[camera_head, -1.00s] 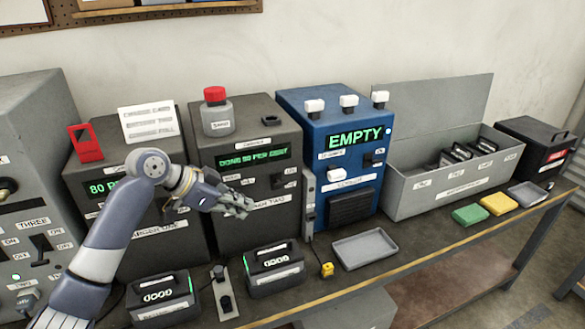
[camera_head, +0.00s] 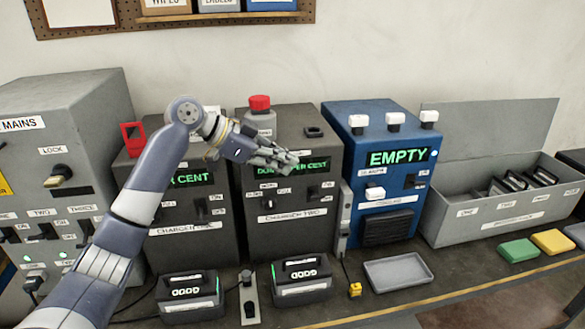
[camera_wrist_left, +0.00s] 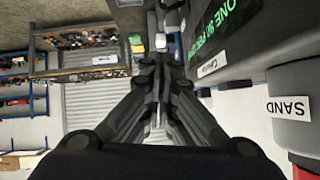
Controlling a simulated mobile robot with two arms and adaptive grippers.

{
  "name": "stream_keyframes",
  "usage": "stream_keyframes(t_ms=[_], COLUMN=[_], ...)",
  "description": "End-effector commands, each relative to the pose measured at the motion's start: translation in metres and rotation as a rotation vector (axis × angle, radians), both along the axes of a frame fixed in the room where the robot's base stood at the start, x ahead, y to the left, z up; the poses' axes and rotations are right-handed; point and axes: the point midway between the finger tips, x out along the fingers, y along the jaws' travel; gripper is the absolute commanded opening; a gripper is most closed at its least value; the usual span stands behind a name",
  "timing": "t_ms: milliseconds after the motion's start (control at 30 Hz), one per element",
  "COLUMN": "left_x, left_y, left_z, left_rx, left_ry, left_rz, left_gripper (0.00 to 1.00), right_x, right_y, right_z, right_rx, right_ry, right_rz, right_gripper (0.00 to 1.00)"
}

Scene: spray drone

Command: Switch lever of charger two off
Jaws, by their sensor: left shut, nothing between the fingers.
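My left gripper (camera_head: 287,160) is shut and empty, in front of the display and above and left of the lever, partly covering the display text. In the left wrist view its fingers (camera_wrist_left: 158,105) are together, with the charger's display (camera_wrist_left: 212,28) at the upper right. My right gripper is not in view.
Charger one (camera_head: 195,240) stands to the left, partly behind my left arm. The grey mains panel (camera_head: 60,110) is at far left, the blue machine (camera_head: 345,150) reading EMPTY at right. Two battery packs (camera_head: 303,280) and a grey tray (camera_head: 398,271) lie on the bench in front.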

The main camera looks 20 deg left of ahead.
Motion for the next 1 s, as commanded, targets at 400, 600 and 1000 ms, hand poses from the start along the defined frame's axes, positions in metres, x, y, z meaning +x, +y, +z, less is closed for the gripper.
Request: stream_keyframes(t_ms=[400,600,1000], left_x=[0.045,0.05,0.052], left_y=[-0.056,-0.054,-0.055], left_z=[-0.047,-0.076,-0.087], left_rx=[-0.001,-0.001,0.001], left_ry=[0.003,0.003,-0.001], left_rz=[-0.002,0.0,-0.001], left_gripper=[0.0,0.0,0.0], right_x=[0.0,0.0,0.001], right_y=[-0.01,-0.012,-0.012], right_z=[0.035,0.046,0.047], right_rx=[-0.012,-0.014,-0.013], right_ry=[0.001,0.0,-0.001], right_rz=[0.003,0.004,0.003], right_gripper=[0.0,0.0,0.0])
